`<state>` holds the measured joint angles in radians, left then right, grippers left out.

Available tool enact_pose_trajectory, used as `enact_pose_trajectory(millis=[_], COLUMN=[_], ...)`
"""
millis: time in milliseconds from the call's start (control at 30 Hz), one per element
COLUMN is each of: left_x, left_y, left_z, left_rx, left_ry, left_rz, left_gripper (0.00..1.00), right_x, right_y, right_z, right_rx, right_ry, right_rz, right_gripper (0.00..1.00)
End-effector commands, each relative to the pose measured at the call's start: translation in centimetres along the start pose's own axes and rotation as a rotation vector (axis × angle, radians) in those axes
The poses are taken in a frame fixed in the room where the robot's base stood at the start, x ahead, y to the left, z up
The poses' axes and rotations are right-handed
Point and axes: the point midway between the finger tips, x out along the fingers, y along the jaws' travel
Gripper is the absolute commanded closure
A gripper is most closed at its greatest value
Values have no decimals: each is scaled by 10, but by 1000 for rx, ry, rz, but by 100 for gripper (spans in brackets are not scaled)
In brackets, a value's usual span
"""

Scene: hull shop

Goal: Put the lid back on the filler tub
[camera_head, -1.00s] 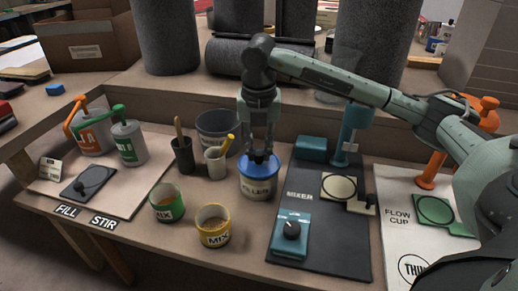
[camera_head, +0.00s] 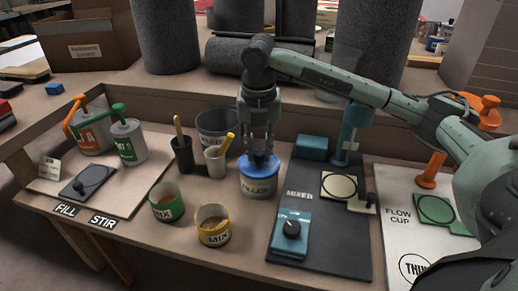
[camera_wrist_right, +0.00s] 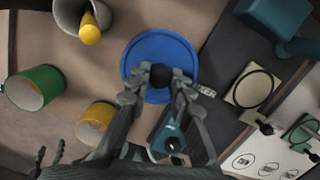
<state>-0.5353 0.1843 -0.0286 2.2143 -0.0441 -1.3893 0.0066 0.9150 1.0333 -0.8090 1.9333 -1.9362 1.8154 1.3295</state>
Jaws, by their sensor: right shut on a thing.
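The filler tub (camera_head: 257,186) stands upright on the bench, just left of the dark mixer mat. The blue lid (camera_head: 272,169) sits on its top and looks level; it also shows as a blue disc in the right wrist view (camera_wrist_right: 159,50). My right gripper (camera_head: 260,156) points straight down over the tub and is shut on the dark knob (camera_wrist_right: 160,76) at the middle of the lid. Whether the lid is fully pressed down on the rim, I cannot tell. My left gripper does not show in the head view.
A green mix cup (camera_head: 167,203) and a yellow mix cup (camera_head: 212,225) stand left of the tub. A dark cup (camera_head: 184,158), a pale cup (camera_head: 215,163) and a grey bucket (camera_head: 217,125) stand behind.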

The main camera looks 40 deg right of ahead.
Motion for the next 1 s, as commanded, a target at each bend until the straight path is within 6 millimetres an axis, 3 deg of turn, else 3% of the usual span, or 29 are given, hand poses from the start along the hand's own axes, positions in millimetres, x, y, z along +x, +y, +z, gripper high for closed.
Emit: enact_pose_trajectory(millis=[333,367,533,733,900,1000], left_x=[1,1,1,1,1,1], left_y=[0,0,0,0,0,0], left_z=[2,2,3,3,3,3], left_rx=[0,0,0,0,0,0], left_ry=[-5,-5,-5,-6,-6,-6], left_rz=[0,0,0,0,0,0], left_gripper=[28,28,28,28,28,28], right_x=[0,0,0,0,0,0], right_y=[0,0,0,0,0,0], right_z=[0,0,0,0,0,0], right_rx=[0,0,0,0,0,0], right_ry=[0,0,0,0,0,0], right_rz=[1,1,0,0,0,0], right_gripper=[94,75,55,55,35,34])
